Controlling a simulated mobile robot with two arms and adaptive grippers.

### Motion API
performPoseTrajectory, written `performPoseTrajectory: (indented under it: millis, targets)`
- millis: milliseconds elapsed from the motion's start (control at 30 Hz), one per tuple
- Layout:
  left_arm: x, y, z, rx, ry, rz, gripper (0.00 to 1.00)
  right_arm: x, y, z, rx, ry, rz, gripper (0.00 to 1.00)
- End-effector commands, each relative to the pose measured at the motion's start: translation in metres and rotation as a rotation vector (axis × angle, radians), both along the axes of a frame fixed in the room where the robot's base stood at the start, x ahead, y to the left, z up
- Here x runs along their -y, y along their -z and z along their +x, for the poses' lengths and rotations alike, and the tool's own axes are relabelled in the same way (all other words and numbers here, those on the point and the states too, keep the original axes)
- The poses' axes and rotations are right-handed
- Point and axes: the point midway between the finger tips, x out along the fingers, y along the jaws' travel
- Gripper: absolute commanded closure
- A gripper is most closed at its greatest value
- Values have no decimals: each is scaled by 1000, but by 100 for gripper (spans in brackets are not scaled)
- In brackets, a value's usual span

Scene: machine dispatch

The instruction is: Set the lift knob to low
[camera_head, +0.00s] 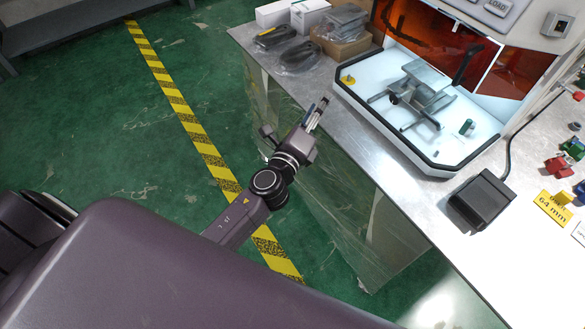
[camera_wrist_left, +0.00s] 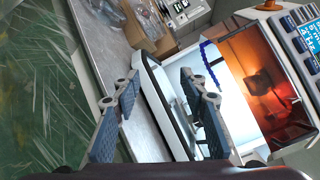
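A metal lift (camera_head: 428,78) stands on the white floor of the lit machine bay in the head view. A small dark knob (camera_head: 394,98) shows at its near left side; its setting cannot be read. My left gripper (camera_head: 319,112) is in front of the workbench, left of the machine and apart from the lift and knob. In the left wrist view the left gripper (camera_wrist_left: 162,98) has its two fingers spread with nothing between them. The lift and knob cannot be made out clearly there. My right gripper is not in view.
The bay's raised black-edged tray (camera_head: 398,140) faces the gripper, with an orange guard (camera_head: 414,29) behind. A black box (camera_head: 482,199) with a cable is at right. Bagged parts (camera_head: 298,58) and cartons (camera_head: 275,13) lie at the back left. Green floor is free to the left.

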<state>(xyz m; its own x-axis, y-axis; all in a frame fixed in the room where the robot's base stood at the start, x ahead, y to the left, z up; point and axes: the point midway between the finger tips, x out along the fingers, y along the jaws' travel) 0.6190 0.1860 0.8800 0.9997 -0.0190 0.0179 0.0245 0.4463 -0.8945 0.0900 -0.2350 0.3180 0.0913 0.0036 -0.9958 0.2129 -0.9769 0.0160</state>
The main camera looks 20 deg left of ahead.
Motion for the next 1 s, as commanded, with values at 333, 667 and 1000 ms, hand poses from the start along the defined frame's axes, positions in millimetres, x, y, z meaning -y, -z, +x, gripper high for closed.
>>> performPoseTrajectory:
  millis: [333,667,1000]
  targets:
    - [-29,61,-22,-154,-121,-283,61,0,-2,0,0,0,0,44]
    - [-36,124,-40,-282,-178,-434,61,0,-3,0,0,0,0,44]
    - [-38,183,-60,-397,-223,-550,61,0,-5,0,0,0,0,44]
